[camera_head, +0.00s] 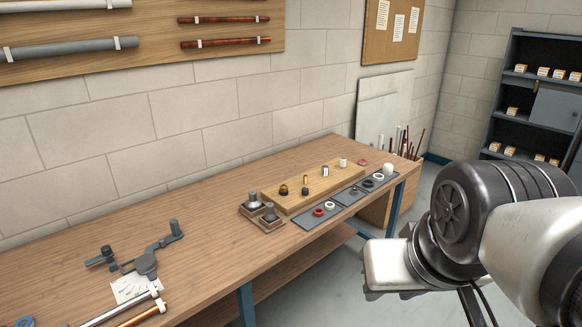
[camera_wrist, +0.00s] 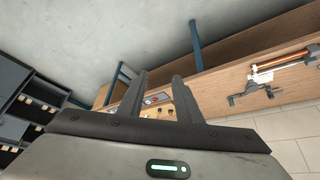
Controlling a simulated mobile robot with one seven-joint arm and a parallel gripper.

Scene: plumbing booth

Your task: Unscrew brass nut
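A long wooden block (camera_head: 318,186) on the workbench carries a row of small fittings. A short brass-coloured piece (camera_head: 305,179) stands upright on it. A dark piece with a brass tint (camera_head: 283,190) stands at its near-left end. I cannot tell at this size which of them is the brass nut. In the wrist view my gripper (camera_wrist: 161,76) has its two fingers apart with nothing held. The fittings show small and far off beyond the fingers, partly hidden by them. In the head view my arm is at the right, off the bench, and the fingertips are not visible.
The workbench (camera_head: 200,214) runs along a block wall. A grey tool (camera_head: 147,262) and pipes (camera_head: 128,303) lie at the near left. Shelves (camera_head: 535,95) stand far right.

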